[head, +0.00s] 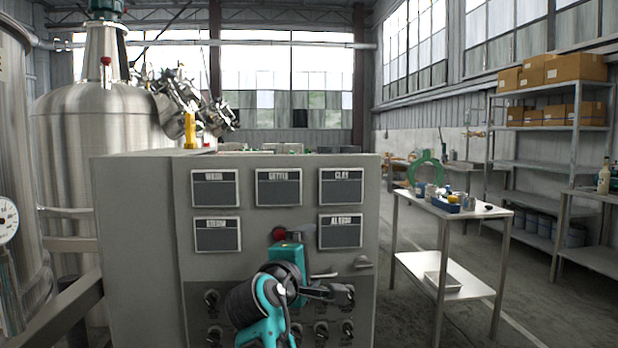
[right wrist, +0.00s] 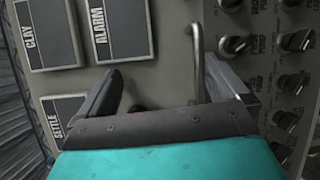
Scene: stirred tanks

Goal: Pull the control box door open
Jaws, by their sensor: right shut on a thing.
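The grey control box (head: 135,235) stands in the middle of the head view. Its front door (head: 262,215) carries several dark label plates and looks flush with the box. The door handle (head: 323,275), a thin pale bar, is on the door's right half; the right wrist view shows it as a metal bar (right wrist: 197,60). The handle's lower end is hidden by the gripper. My left gripper is not in view.
A red button (head: 278,233) sits beside the right gripper, with rows of black knobs (head: 321,330) below. A steel tank (head: 100,125) stands at the left. A white table (head: 400,197) with small items is to the right, with open floor between.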

